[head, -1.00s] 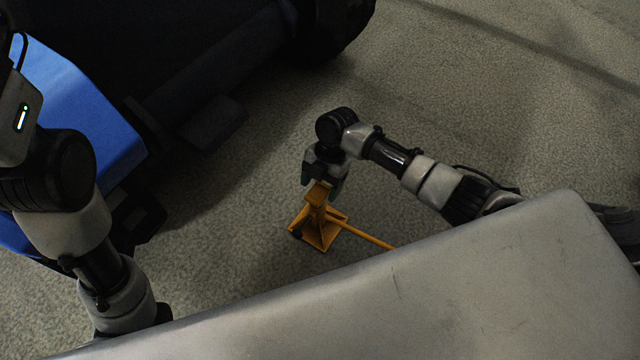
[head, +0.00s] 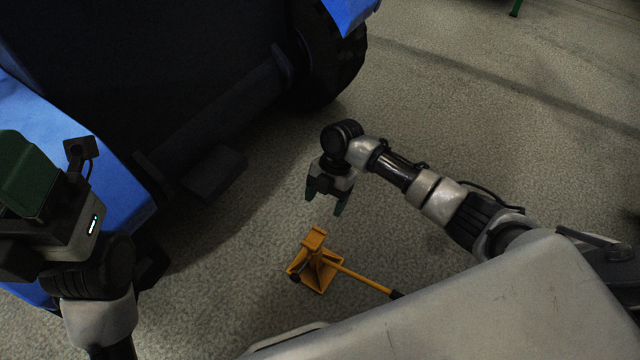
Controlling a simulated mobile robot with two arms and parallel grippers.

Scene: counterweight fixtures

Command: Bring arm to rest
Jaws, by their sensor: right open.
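My right gripper (head: 325,203) is in the middle of the head view, open and empty, with its two dark green fingertips apart. It hangs above and behind a yellow jack stand (head: 318,262), with a visible gap between them. The stand is upright on the floor, its yellow handle reaching right to a dark grip (head: 396,295). My left arm comes in at the left edge. A dark green part and a grey housing with a lit strip show there, but the left fingertips are not clearly visible.
A blue and black vehicle (head: 150,100) fills the upper left, with a dark tyre (head: 335,65) at its corner. My own grey body covers the bottom right. Open grey floor (head: 500,130) lies to the right. A green leg (head: 516,8) shows at the top right.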

